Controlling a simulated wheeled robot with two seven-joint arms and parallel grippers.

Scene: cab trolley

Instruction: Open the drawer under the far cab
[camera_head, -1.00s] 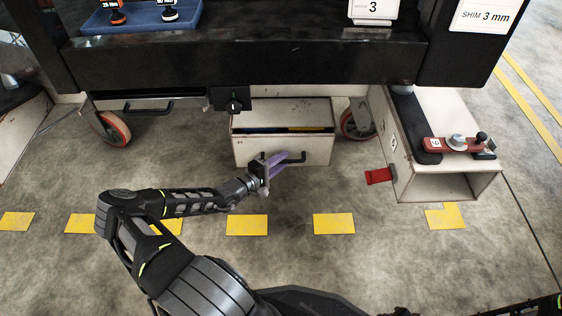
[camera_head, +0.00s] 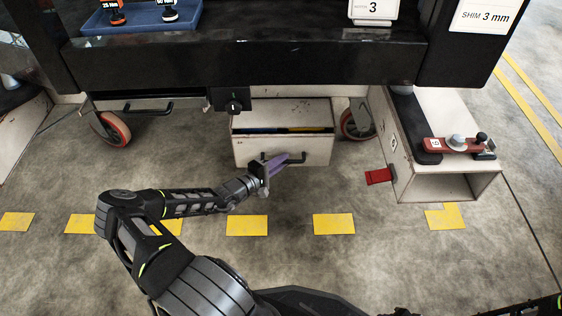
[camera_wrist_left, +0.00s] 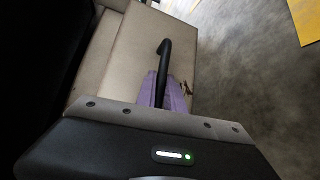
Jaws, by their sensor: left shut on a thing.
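The cream drawer (camera_head: 310,150) under the dark trolley cab stands pulled out, and its open top shows blue and yellow edges inside. Its black bar handle (camera_head: 298,157) is on the front face. My left gripper (camera_head: 277,163) has purple fingers and is shut on the handle. In the left wrist view the handle (camera_wrist_left: 165,48) runs down between the purple fingers (camera_wrist_left: 169,92), with its bent end free beyond them. My right gripper is not in view.
An orange-rimmed caster (camera_head: 113,129) and another wheel (camera_head: 356,122) flank the drawer. A cream box beam (camera_head: 415,184) with a red clamp (camera_head: 455,144) stands at the right, beside a red tag (camera_head: 379,176). The floor in front, with yellow marks (camera_head: 333,223), is clear.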

